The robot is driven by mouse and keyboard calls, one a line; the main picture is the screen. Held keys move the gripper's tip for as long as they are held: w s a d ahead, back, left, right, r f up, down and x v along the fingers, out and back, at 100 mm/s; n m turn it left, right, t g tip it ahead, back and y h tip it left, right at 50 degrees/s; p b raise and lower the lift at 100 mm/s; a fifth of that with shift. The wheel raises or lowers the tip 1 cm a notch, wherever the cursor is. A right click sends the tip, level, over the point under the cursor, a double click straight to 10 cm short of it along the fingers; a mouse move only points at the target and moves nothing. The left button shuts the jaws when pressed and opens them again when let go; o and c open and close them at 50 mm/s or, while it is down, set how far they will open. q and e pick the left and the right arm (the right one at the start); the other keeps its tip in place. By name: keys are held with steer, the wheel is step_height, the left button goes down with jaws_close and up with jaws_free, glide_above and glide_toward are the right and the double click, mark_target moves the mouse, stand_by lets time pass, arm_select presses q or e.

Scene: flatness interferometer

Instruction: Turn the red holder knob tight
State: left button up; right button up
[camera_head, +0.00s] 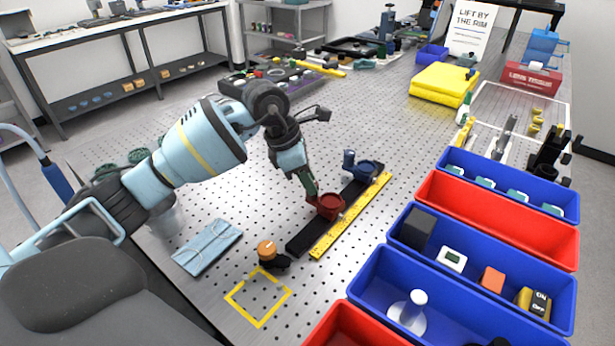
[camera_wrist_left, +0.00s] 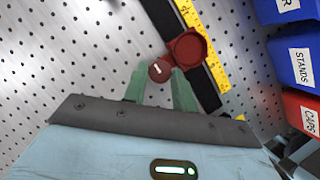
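The red holder (camera_head: 328,207) sits on a black rail (camera_head: 310,232) beside a yellow ruler (camera_head: 352,215). In the left wrist view its round red cup (camera_wrist_left: 187,48) shows, with the small red knob (camera_wrist_left: 160,71) at its side; a pale line marks the knob's face. My left gripper (camera_head: 311,196) reaches down to the knob side of the holder. In the left wrist view its green fingers (camera_wrist_left: 158,80) are apart, their tips on either side of the knob. A narrow gap shows at the left finger; contact at the right one is unclear. My right gripper is not in view.
A blue holder (camera_head: 366,171) stands farther along the rail, and an orange-topped knob (camera_head: 267,250) near its front end. A blue cloth (camera_head: 207,246) lies left on the perforated table. Blue and red bins (camera_head: 447,268) line the right side.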

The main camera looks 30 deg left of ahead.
arm_select(q)
steer(key=c, duration=0.5)
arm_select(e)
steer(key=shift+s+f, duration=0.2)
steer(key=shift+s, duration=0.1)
